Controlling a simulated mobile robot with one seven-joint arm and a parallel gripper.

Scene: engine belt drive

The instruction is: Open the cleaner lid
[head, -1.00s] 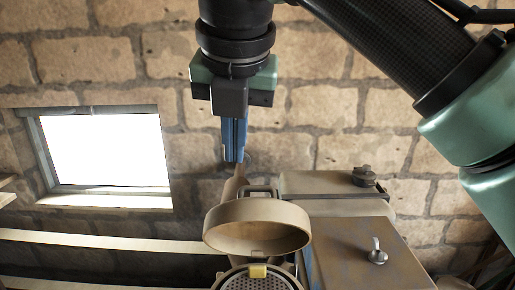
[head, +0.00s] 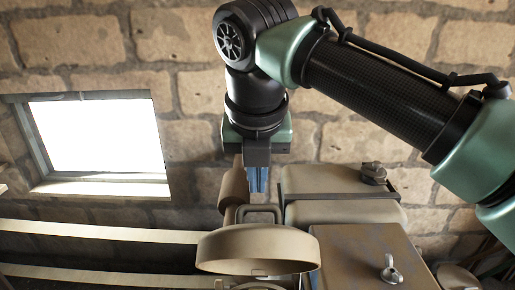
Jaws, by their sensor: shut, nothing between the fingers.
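The cleaner lid (head: 258,249) is a round tan cap with a deep rim, low in the middle of the head view. It stands raised and tilted, with part of its inside facing me. A tan loop handle (head: 259,211) shows just behind it. Only a sliver of the cleaner body (head: 262,286) shows below the lid at the bottom edge; the rest is cut off. My gripper (head: 258,187) has blue fingers pointing down, close together and empty. It is above and behind the lid, near the loop handle; I cannot tell whether it touches anything.
A tan pipe (head: 233,187) stands left of my fingers. A tan tank with a dark cap (head: 373,173) is close on their right. A brown box with a wing nut (head: 391,270) is in front of it. A stone wall and bright window (head: 97,140) are behind.

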